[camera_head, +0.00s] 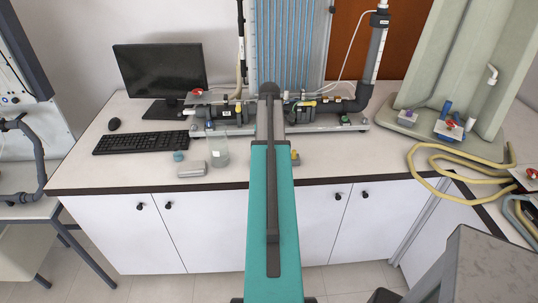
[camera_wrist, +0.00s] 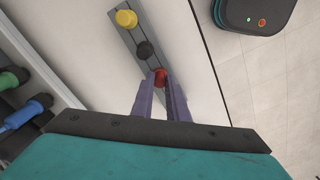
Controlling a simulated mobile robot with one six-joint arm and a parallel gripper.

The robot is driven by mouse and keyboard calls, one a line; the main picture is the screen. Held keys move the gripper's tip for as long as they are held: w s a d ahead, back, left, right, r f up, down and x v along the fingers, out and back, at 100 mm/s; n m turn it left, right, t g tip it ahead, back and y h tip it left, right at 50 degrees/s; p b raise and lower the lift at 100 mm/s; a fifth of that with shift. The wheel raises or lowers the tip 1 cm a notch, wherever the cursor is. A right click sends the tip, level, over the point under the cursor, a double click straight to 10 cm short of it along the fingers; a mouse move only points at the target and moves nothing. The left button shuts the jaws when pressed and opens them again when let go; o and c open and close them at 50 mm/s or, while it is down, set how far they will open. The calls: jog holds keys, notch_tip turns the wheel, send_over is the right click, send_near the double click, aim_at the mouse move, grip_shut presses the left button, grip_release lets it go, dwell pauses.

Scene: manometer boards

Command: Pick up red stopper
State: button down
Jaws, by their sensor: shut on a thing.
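The red stopper (camera_wrist: 161,76) shows in the wrist view between the tips of my gripper (camera_wrist: 161,84), which is shut on it. It is at the near end of a narrow grey strip (camera_wrist: 121,35). A black stopper (camera_wrist: 146,50) and a yellow stopper (camera_wrist: 126,18) stand farther along the same strip. I cannot tell whether the red stopper is still seated in the strip or clear of it. In the head view my arm hides my gripper and the red stopper; a yellow stopper (camera_head: 295,156) shows just right of the arm.
The white bench (camera_head: 120,172) holds a glass beaker (camera_head: 219,152), a grey box (camera_head: 192,169), a keyboard (camera_head: 141,142) and a monitor (camera_head: 161,75). A pipe assembly (camera_head: 325,106) runs along the back. Yellow hoses (camera_head: 462,168) lie at the right. The bench's front edge is close to the strip.

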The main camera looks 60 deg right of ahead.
jog(key=shift+r, duration=0.15)
jog(key=shift+r+b, duration=1.1)
jog(key=shift+r, duration=0.45)
jog(key=s+a+r+b, duration=0.1)
jog(key=s+a+b, duration=0.3)
jog(key=s+a, duration=0.7)
jog(key=shift+s+r, duration=0.25)
jog(key=shift+r, duration=0.05)
jog(key=shift+w, duration=0.1)
